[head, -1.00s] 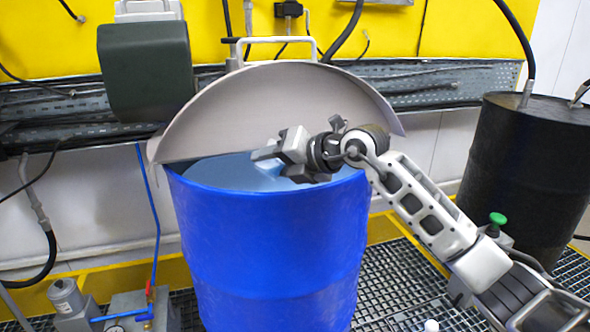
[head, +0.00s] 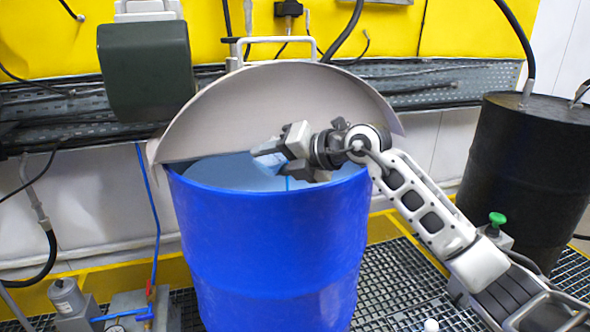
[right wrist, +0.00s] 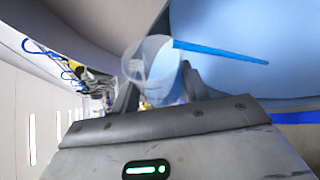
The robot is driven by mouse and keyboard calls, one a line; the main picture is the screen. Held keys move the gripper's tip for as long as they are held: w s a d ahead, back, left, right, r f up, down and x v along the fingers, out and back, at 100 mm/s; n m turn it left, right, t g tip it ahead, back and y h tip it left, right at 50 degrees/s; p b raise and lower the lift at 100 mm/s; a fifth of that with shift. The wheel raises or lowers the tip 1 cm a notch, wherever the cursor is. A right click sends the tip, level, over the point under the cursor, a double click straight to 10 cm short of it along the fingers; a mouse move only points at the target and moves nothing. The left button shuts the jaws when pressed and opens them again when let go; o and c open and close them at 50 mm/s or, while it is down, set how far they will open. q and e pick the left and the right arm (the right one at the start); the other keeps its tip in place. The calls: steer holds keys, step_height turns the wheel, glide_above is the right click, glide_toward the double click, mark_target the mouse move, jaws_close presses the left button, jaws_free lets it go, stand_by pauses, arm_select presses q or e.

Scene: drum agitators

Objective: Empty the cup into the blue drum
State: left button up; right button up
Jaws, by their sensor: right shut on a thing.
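The blue drum (head: 270,250) stands open in the middle of the head view, with pale blue inside. My right gripper (head: 290,158) is over its opening, shut on a translucent cup (right wrist: 150,62). In the head view only a small pale part of the cup (head: 266,147) shows past the fingers. The cup is tipped over. A thin bright blue stream (right wrist: 220,52) runs from its rim, and it also shows in the head view as a short upright line (head: 288,184) below the gripper, inside the drum's rim. My left gripper is out of view.
A grey half-round lid (head: 270,105) with a white handle stands up behind the opening. A dark green box (head: 147,70) hangs at upper left. A black drum (head: 530,165) stands at right. A pump with blue tubing (head: 125,308) sits at lower left on the grating.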

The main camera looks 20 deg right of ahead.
steer(key=shift+d+r+m+y+b, duration=0.1)
steer(key=shift+r+m+y+b, duration=0.2)
steer(key=shift+r+m+y, duration=0.6)
stand_by(1.7)
steer(key=shift+w+d+f+m+g+y, duration=0.3)
steer(key=shift+w+d+f+m, duration=0.15)
steer(key=shift+d+f+m, duration=0.3)
stand_by(0.6)
steer(key=shift+w+d+r+m+y+p, duration=0.1)
steer(key=shift+r+m+y+p, duration=0.3)
steer(key=shift+m, duration=0.45)
stand_by(0.9)
